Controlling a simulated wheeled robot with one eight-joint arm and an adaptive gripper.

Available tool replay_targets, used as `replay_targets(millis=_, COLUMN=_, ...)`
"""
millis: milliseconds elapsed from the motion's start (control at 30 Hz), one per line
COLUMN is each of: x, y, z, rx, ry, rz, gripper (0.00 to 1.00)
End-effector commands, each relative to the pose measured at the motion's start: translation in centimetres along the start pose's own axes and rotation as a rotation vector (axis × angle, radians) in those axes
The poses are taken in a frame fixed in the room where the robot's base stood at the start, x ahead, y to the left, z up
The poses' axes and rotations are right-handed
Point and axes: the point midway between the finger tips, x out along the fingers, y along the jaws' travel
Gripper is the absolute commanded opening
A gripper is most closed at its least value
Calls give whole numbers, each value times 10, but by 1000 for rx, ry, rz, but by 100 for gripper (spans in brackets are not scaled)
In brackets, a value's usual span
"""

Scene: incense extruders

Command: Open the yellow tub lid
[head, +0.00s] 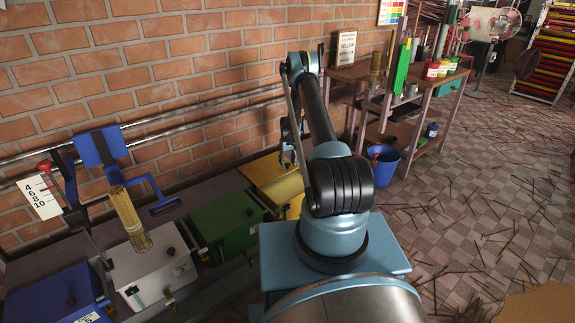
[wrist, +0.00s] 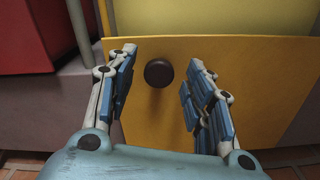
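The yellow tub (head: 264,170) stands by the brick wall in the head view, partly hidden by my arm. In the wrist view its yellow surface (wrist: 230,62) fills the middle, with a round dark knob (wrist: 158,73) near its upper part. My gripper (wrist: 162,60) is open, with one finger to the left of the knob and one to the right. Gaps show between the knob and both fingers, and nothing is held. I cannot tell how far the fingers are above the surface. In the head view my gripper (head: 291,155) is over the yellow tub, partly hidden.
Green (head: 227,226), white (head: 150,268) and blue (head: 50,298) tubs stand in a row to the left. A red block (wrist: 45,35) is at the wrist view's upper left. A wooden bench (head: 440,88) and blue bucket (head: 383,167) stand right. Sticks litter the floor.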

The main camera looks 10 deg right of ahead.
Motion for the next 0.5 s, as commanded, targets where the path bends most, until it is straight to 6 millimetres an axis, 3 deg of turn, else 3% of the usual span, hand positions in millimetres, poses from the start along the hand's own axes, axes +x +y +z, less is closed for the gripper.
replay_targets(millis=267, x=-9, y=2, z=0, rx=1, ry=0, rz=1, gripper=47)
replay_targets(millis=500, x=-46, y=1, z=0, rx=1, ry=0, rz=1, gripper=47)
